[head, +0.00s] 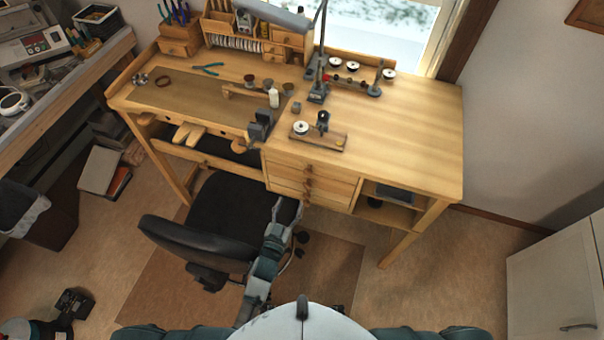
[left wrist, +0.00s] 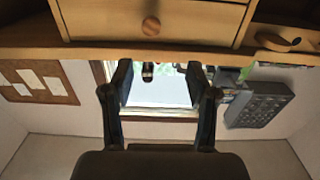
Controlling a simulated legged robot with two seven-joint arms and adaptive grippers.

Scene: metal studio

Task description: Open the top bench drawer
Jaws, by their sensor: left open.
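The wooden bench (head: 430,150) has a stack of drawers under its top, each with a small brown knob. The top bench drawer (head: 285,167) looks shut. In the left wrist view, which looks upside down, a drawer front (left wrist: 200,18) with a round knob (left wrist: 151,26) lies beside the bench edge. My left gripper (head: 277,206) is in front of the drawers, lower in the picture than the top one. In the wrist view its fingers (left wrist: 160,77) are spread, with nothing between them and apart from the knob. My right gripper is not in view.
A black chair (head: 215,215) stands close to my left arm, before the bench. Small tools (head: 320,130) stand on the bench top. An open shelf (head: 385,212) is right of the drawers. The floor at right is clear up to a white cabinet (head: 555,280).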

